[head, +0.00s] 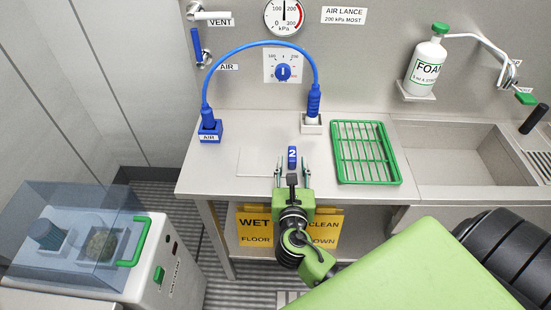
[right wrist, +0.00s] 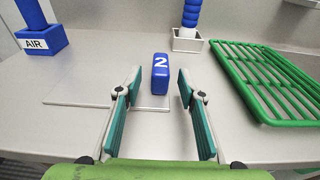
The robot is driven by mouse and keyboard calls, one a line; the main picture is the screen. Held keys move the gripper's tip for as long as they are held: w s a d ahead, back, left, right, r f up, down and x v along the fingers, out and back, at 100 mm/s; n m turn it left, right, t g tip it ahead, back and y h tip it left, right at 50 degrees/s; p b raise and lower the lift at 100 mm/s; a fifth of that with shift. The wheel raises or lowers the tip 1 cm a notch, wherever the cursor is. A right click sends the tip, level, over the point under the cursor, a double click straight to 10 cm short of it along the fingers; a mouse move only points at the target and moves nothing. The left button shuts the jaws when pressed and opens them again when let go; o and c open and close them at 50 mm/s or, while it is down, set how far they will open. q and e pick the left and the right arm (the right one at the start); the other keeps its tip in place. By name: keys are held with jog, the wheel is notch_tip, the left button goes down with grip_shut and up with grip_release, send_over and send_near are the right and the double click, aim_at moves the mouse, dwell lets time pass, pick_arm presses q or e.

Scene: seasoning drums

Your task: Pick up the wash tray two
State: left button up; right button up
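A blue block marked with a white 2 (head: 292,154) stands upright at the right edge of a thin, pale flat plate (head: 258,163) on the steel counter. This looks like wash tray two, with the block as its grip. The block (right wrist: 160,72) and plate (right wrist: 90,95) also show in the right wrist view. My right gripper (head: 292,170) is open and empty at the counter's front edge. In the right wrist view its fingers (right wrist: 159,88) stand either side of the block, apart from it. I cannot tell how far the tips reach past it. My left gripper is not in view.
A green wire rack (head: 366,152) lies right of the block, before the sink (head: 465,160). A blue hose (head: 260,43) arches over the counter between a blue AIR socket (head: 210,131) and a pale socket (head: 312,125). A yellow sign (head: 255,226) hangs below. A lidded machine (head: 150,262) stands front left.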

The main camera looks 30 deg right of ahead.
aim_at(292, 157)
jog(key=x, duration=0.4)
jog(key=shift+s, duration=0.1)
grip_shut()
jog(key=shift+r, duration=0.15)
